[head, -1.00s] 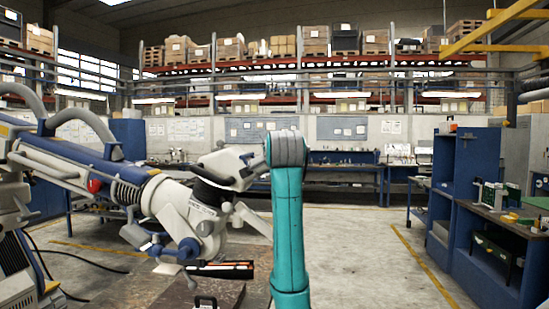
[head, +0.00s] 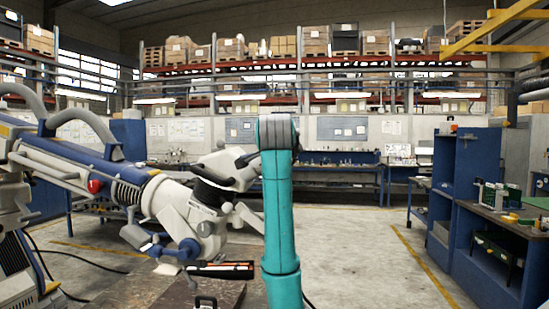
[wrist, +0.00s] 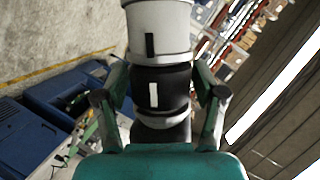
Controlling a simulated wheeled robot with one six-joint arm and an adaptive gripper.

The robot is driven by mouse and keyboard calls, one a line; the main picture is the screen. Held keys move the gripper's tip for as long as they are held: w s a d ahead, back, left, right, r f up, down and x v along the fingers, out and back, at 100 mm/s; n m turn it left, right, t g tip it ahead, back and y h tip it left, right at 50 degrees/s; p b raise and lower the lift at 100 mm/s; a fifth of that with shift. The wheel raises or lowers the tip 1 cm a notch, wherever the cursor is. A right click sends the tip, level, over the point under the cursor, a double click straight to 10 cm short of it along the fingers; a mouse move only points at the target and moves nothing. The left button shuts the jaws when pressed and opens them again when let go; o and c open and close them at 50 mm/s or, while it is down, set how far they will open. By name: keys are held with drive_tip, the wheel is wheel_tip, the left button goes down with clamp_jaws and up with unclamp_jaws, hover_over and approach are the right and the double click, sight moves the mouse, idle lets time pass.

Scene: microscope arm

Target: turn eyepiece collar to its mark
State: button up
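In the wrist view the black eyepiece collar (wrist: 172,88) carries a white tick. The white eyepiece tube (wrist: 175,28) above it carries a black tick. The white tick sits almost below the black one, a little to the right. My gripper (wrist: 162,85) has one finger on each side of the collar, and both pads appear to touch it. In the head view the microscope head (head: 205,215) is at centre left, with its eyepiece end (head: 248,170) beside my teal arm. My arm hides the gripper and collar there.
The microscope's arm (head: 75,165) reaches in from the left. A blue cabinet and workbench (head: 490,240) stand at right. The floor (head: 370,260) between my arm and the bench is clear.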

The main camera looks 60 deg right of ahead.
drive_tip(key=shift+o, duration=0.2)
drive_tip(key=v, duration=1.2)
idle(0.4)
